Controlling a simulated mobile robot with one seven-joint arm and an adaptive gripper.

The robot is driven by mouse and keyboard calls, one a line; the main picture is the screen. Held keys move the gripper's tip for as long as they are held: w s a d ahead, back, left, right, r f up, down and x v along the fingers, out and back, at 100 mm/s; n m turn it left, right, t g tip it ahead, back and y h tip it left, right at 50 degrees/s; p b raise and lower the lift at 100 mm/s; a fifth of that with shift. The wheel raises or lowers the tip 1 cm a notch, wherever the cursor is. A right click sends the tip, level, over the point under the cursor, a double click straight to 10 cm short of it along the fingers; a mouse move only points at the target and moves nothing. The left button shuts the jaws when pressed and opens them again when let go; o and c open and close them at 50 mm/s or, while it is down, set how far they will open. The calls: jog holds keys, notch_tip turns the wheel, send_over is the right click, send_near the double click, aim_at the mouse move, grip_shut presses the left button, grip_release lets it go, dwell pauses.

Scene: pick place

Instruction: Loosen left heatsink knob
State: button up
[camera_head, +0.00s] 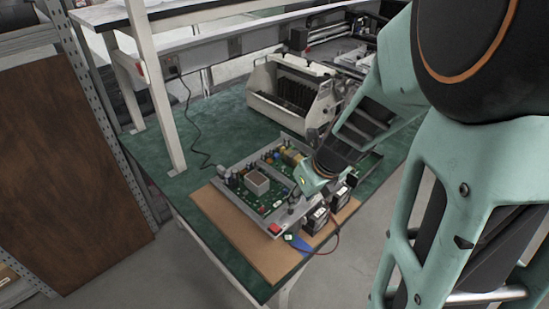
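A green circuit board (250,197) with many small coloured parts sits in a grey metal frame (240,209) on the bench. A pale square block (257,181), possibly the heatsink, stands on the board's left half. I cannot make out the left heatsink knob; the parts are too small to tell apart. My gripper (307,188) reaches in from the upper right, at the right end of the board, low over or beside it. Its fingertips are too small and dark to show whether they are open or shut. My arm covers some of the area behind it.
The frame lies on a brown mat (235,232) on the green bench top (180,190). Two black boxes (316,219) with a red wire stand at the right front. A beige machine (290,91) stands behind. A white post (155,90) rises at left. Bench left of the board is clear.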

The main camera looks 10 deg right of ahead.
aim_at(288, 210)
jog(key=b+x, duration=0.3)
jog(key=x, duration=0.5)
jog(key=shift+w+f+b, duration=0.2)
jog(key=shift+f+b, duration=0.1)
jog(key=shift+b, duration=0.05)
